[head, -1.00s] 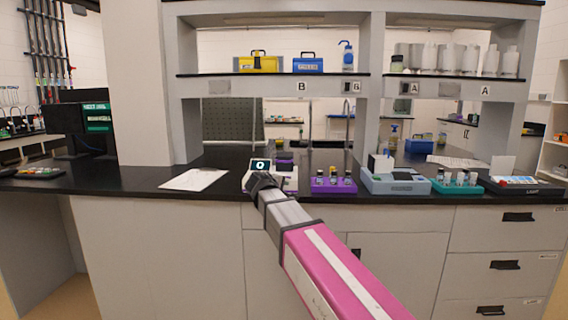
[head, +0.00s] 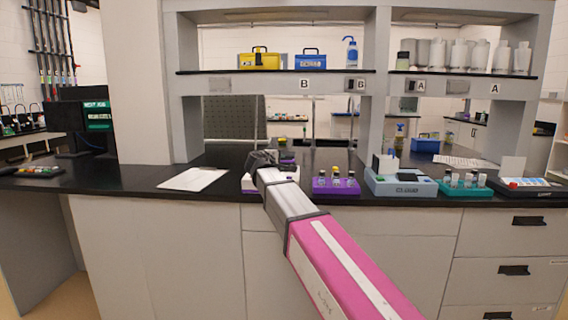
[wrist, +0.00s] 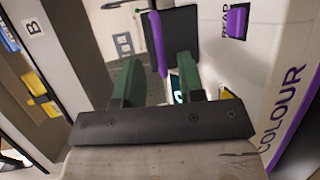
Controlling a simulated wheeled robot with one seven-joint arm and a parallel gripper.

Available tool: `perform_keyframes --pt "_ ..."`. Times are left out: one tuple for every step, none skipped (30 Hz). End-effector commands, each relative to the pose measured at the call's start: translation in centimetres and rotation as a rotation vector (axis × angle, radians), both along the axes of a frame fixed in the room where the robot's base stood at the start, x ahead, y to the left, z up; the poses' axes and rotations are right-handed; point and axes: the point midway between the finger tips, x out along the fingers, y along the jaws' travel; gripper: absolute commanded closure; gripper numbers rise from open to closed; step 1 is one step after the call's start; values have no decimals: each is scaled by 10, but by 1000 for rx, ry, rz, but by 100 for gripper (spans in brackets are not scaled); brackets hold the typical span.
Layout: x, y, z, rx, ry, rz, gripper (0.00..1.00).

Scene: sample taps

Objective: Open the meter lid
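The white and purple meter (head: 249,184) stands near the counter's front edge in the head view, largely hidden behind my gripper (head: 263,158). In the wrist view its white body (wrist: 262,70) fills the right side, with "COLOUR" along a purple edge. A purple bar (wrist: 157,45) lies beside a dark panel (wrist: 180,35) at the top; I cannot tell whether this is the lid. My gripper (wrist: 160,62) has its two green fingers apart, with the bar's lower end between or just beyond them. Contact cannot be judged. A small lit screen shows partly behind the right finger.
Right of the meter stand a purple vial rack (head: 336,187), a blue-grey device marked "CLOUD" (head: 402,189) and a teal vial rack (head: 466,190). A paper sheet (head: 193,179) lies to the left. A shelf (head: 280,86) spans above the counter (head: 110,184).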

Motion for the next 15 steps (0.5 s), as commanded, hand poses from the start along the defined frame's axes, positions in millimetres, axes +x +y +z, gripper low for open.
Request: perform_keyframes --pt "10 -4 -2 0 1 -2 64" --pt "13 -6 -3 0 1 -2 64" --pt "18 -7 -4 0 1 -1 64" --pt "20 -8 -4 0 1 0 64" --pt "23 -10 -5 0 1 0 64" --pt "26 -11 -6 0 1 0 64" --pt "28 -12 -6 0 1 0 64" --pt "29 -13 -7 0 1 0 64" --pt "30 -14 -7 1 0 0 64" --pt "31 -15 -7 1 0 0 64" --pt "32 -15 -7 1 0 0 64" --pt "32 -16 -7 1 0 0 64" --pt "33 -16 -8 1 0 0 64" --pt "33 -16 -8 1 0 0 64" --pt "33 -16 -8 1 0 0 64"
